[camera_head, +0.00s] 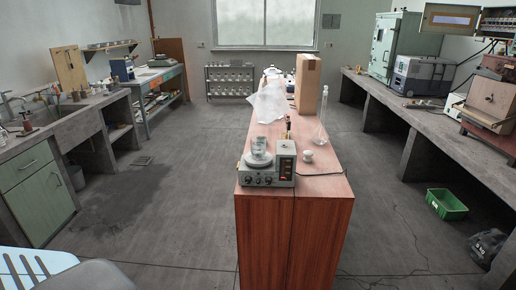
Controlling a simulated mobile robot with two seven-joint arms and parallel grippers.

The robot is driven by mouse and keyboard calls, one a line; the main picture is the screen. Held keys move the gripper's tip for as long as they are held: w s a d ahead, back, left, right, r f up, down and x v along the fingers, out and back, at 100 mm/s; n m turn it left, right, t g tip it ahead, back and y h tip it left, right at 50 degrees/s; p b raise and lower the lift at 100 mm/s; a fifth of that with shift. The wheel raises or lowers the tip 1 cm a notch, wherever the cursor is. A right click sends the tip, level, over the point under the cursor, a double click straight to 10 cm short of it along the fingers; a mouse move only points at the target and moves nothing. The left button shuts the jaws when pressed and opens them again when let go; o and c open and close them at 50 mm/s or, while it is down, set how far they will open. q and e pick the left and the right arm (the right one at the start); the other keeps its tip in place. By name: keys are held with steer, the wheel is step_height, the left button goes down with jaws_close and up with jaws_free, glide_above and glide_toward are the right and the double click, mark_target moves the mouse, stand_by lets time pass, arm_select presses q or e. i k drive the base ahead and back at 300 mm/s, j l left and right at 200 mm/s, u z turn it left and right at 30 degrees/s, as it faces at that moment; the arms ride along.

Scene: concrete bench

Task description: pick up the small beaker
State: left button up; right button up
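A small clear glass beaker (258,146) appears to stand on the round plate of a grey hotplate device (262,179) at the near end of the wooden island bench. It is small in the picture, so its contents are unclear. Neither of my grippers can be made out. Nothing is seen touching the beaker.
The wooden island bench (325,200) also holds a tall glass flask (323,124), a small white object (308,156), a cardboard box (308,82) and crumpled clear plastic (269,103). A green bin (446,205) lies on the right floor. The left floor is open.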

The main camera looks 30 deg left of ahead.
mark_target(258, 142)
steer(key=i+u, duration=0.75)
steer(key=i+l+u, duration=0.35)
steer(key=i+j, duration=0.1)
